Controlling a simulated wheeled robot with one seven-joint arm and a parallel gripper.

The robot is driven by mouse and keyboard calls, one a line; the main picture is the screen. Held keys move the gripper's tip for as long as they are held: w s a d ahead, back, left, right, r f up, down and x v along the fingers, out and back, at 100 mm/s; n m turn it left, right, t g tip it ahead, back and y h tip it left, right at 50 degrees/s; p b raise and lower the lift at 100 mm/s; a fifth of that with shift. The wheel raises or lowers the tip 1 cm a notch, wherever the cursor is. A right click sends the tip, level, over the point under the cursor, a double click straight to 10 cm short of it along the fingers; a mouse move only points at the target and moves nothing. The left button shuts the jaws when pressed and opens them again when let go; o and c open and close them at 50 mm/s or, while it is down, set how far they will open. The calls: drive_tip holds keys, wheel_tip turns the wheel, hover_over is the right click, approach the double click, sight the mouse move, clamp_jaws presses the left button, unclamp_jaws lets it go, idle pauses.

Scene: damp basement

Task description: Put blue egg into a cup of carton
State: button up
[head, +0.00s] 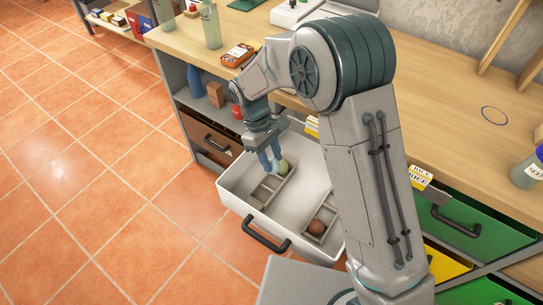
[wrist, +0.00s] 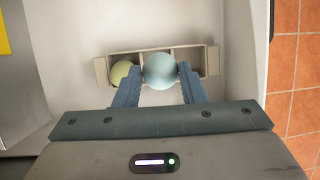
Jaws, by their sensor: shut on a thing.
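My gripper (head: 268,158) is shut on the blue egg (wrist: 160,71), which sits between the two blue-grey fingertips in the wrist view. The carton (wrist: 212,62) is a grey strip with a row of cups. The blue egg appears over its middle cup; I cannot tell whether it touches the cup. A yellow-green egg (wrist: 122,73) lies in the left cup, and the right cup looks empty. In the head view the carton (head: 262,193) lies inside the white open drawer (head: 233,187), and the fingers largely hide the blue egg.
A second carton (head: 329,235) with a brown egg (head: 317,227) lies in the same drawer, nearer its front corner. The drawer's dark handle (head: 265,236) sticks out over the tiled floor. The wooden counter (head: 440,125) stands behind, with a green drawer (head: 470,222) to the right.

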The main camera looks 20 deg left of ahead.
drive_tip(key=shift+f, duration=0.2)
drive_tip(key=shift+f+b, duration=1.6)
drive_tip(key=shift+f, duration=0.95)
drive_tip(key=shift+f, duration=0.15)
drive_tip(key=o, duration=1.1)
drive_tip(key=shift+c, duration=0.2)
drive_tip(key=shift+r+p, duration=2.9)
drive_tip(key=shift+r, duration=1.15)
